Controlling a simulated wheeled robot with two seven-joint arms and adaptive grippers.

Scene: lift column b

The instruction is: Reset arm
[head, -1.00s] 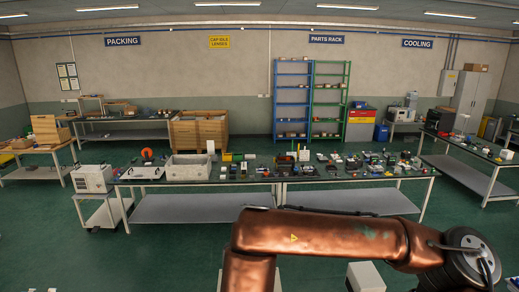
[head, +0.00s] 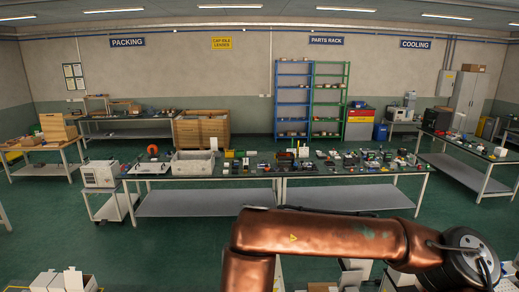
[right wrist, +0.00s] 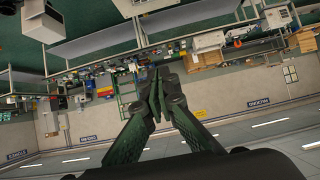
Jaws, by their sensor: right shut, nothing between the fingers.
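My right gripper (right wrist: 156,82) shows in the right wrist view, its two dark fingers meeting at the tips with nothing between them. It points out over the room, which appears upside down there. In the head view my copper-coloured right arm spans the lower right, bent, and its gripper is out of frame. My left arm and gripper are not in view.
A long bench (head: 155,205) crowded with small parts stands ahead, with a grey bin (head: 193,168) on it. A white machine on a cart (head: 100,175) is at its left end. White boxes (head: 65,280) are near, bottom left. Green floor between is clear.

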